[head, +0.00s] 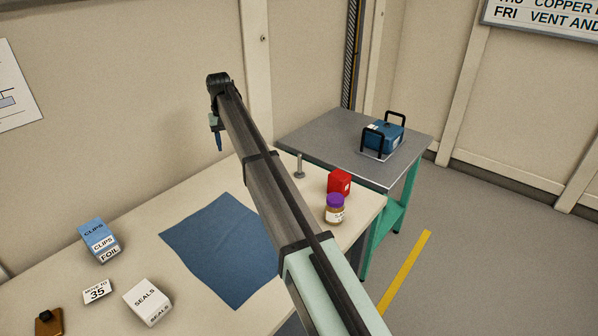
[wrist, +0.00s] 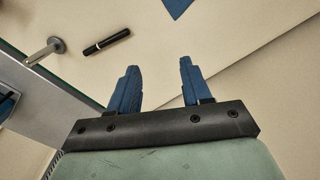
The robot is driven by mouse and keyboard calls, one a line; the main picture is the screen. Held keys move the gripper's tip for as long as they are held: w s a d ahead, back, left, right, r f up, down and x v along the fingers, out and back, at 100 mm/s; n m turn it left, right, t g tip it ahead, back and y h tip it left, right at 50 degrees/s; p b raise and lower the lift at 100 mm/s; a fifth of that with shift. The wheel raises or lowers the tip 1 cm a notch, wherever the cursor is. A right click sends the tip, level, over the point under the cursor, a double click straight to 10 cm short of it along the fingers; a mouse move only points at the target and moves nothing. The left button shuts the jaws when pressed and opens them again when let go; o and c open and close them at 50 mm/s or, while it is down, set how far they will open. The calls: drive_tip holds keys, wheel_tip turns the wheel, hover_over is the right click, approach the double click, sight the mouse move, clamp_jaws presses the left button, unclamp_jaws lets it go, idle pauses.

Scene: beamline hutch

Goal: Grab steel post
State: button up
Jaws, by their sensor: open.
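The steel post (head: 299,166) is a small grey upright rod on a round base, standing near the back edge of the cream bench, just right of my arm in the head view. In the wrist view the steel post (wrist: 42,53) shows at upper left, with its round base against the bench. My gripper (head: 219,143) is raised above the back of the bench, left of the post and apart from it. In the wrist view my gripper (wrist: 160,65) has its two blue fingers spread, with nothing between them.
A black marker (wrist: 107,42) lies near the post. A red box (head: 339,183) and purple-lidded jar (head: 335,210) stand to its right. A blue cloth (head: 225,250) covers mid-bench. A grey side table (head: 330,140) holds a blue case (head: 383,136).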

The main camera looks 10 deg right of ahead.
drive_tip(key=w+d+m, duration=0.2)
drive_tip(key=w+d, duration=0.2)
drive_tip(key=d, duration=1.2)
drive_tip(key=n, duration=0.1)
hover_over(300, 174)
drive_tip(key=w, duration=0.1)
drive_tip(key=shift+d+f, duration=0.15)
drive_tip(key=shift+d+n, duration=0.15)
drive_tip(key=shift+n, duration=0.45)
drive_tip(key=n, duration=0.6)
drive_tip(key=shift+n, duration=0.3)
drive_tip(key=n, duration=0.6)
wheel_tip(300, 174, down, 9)
drive_tip(key=shift+r, duration=0.15)
drive_tip(key=shift+a+f, duration=0.15)
drive_tip(key=shift+f, duration=1.15)
drive_tip(key=shift+a+f, duration=0.15)
drive_tip(key=shift+f, duration=1.15)
